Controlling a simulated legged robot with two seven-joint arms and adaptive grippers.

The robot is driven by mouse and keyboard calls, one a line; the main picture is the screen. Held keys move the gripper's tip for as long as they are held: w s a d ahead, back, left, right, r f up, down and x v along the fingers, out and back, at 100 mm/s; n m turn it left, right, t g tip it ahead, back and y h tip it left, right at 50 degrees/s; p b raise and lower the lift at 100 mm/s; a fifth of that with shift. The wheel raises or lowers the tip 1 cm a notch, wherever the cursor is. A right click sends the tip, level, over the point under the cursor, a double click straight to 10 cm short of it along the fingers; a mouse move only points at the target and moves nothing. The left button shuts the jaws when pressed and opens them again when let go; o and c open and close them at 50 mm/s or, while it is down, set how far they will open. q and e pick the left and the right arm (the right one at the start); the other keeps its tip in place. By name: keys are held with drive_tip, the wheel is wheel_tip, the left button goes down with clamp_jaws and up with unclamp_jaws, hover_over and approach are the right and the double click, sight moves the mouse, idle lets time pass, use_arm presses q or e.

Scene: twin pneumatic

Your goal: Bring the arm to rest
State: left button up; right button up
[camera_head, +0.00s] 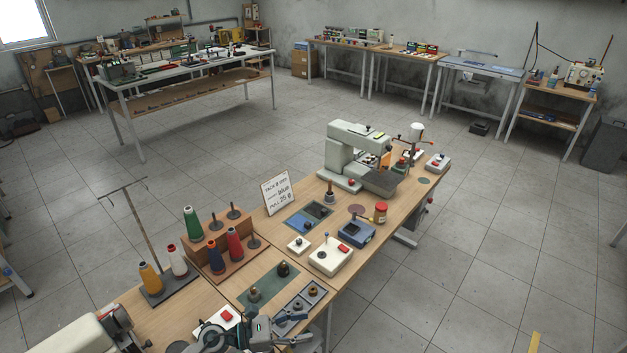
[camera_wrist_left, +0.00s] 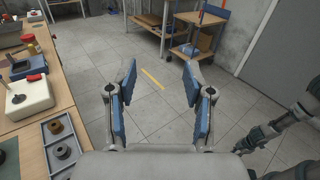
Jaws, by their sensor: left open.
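My left gripper (camera_head: 304,328) is low in the head view, beside the front edge of the workbench (camera_head: 190,310) and next to a grey tray with round parts (camera_head: 303,300). In the left wrist view its two blue-padded fingers (camera_wrist_left: 160,72) stand wide apart. Nothing is between them except a view of the floor. The gripper is open and empty, apart from the bench things. A grey jointed arm, probably my right one, shows at the right of the wrist view; its gripper cannot be made out.
The bench carries thread spools (camera_head: 234,244), a white box with a red button (camera_head: 330,257), a blue box (camera_head: 356,233) and a pale sewing machine (camera_head: 350,155). Floor to the right of the bench is clear, with a yellow strip (camera_wrist_left: 152,78). A wooden shelf cart (camera_wrist_left: 195,45) stands farther off.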

use_arm(q)
drive_tip(key=w+a+r+n+t+y, duration=0.1)
drive_tip(key=w+a+n+t+y, duration=0.15)
drive_tip(key=n+t, duration=0.7)
drive_tip(key=w+a+r+n+t+y, duration=0.15)
drive_tip(key=a+n+t+y, duration=0.3)
drive_tip(key=n, duration=0.95)
drive_tip(key=s+a+f+n+g+y, duration=0.25)
drive_tip(key=a+f+n+y, duration=0.25)
drive_tip(key=f+n, duration=0.3)
drive_tip(key=s+a+f+n+g+y, duration=0.1)
drive_tip(key=s+a+f+n+y, duration=0.35)
drive_tip(key=n, duration=0.45)
drive_tip(key=s+a+f+n+g, duration=0.1)
drive_tip(key=s+f+n+g, duration=0.3)
drive_tip(key=s+f+g, duration=0.45)
drive_tip(key=s+f+n+g, duration=0.3)
drive_tip(key=s+f+n, duration=0.2)
drive_tip(key=s, duration=0.7)
wheel_tip(320, 180, down, 25)
drive_tip(key=s, duration=0.2)
drive_tip(key=s+a+f+g, duration=0.1)
drive_tip(key=s+a+f, duration=0.2)
drive_tip(key=s+f, duration=1.3)
drive_tip(key=shift+s+m+g+y, duration=0.35)
drive_tip(key=shift+s+g+y, duration=0.1)
drive_tip(key=shift+s, duration=0.4)
